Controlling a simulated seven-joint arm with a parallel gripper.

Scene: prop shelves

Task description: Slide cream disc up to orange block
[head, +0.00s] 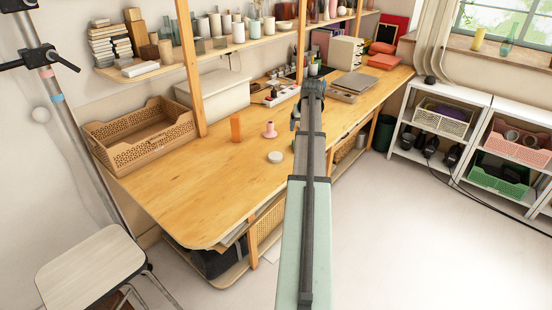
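The cream disc (275,157) lies flat on the wooden desk, near its front edge. The orange block (236,128) stands upright on the desk, behind and to the left of the disc, with bare wood between them. My arm reaches in from the bottom of the picture, to the right of both. My gripper (294,122) seems to be the dark part at the arm's far end, above and right of the disc and apart from it. It is small and partly hidden by the arm, so its fingers cannot be made out.
A pink flared piece (270,130) stands just behind the disc, right of the block. A wicker basket (140,135) and a white box (212,95) sit at the back left. A power strip (281,95) lies further back. The desk's front left (190,195) is clear.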

